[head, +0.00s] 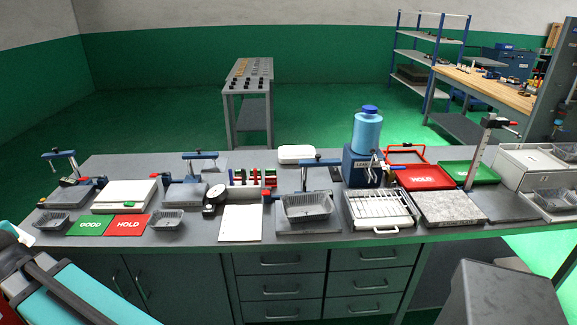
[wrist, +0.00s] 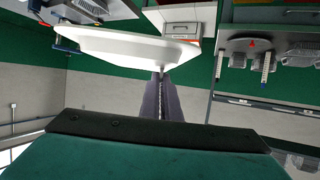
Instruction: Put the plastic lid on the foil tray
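In the wrist view a white plastic lid (wrist: 125,45) with a rounded rim spans the upper left, right at the tips of my gripper (wrist: 159,73). The two dark fingers lie nearly together, with a thin gap between them, and meet the lid's edge; they look shut on it. The exact contact is small in the picture. My gripper is outside the head view. In the head view a silver foil tray (head: 307,206) sits upright on a grey plate at the bench's front middle. No lid shows on it.
Other small trays (head: 51,220) (head: 167,220) stand beside the green and red mats (head: 127,225). A clamp (head: 320,162) rises behind the foil tray. A white notepad (head: 240,223) lies left of it, and a wire rack (head: 380,210) right. A blue bottle (head: 367,132) stands behind.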

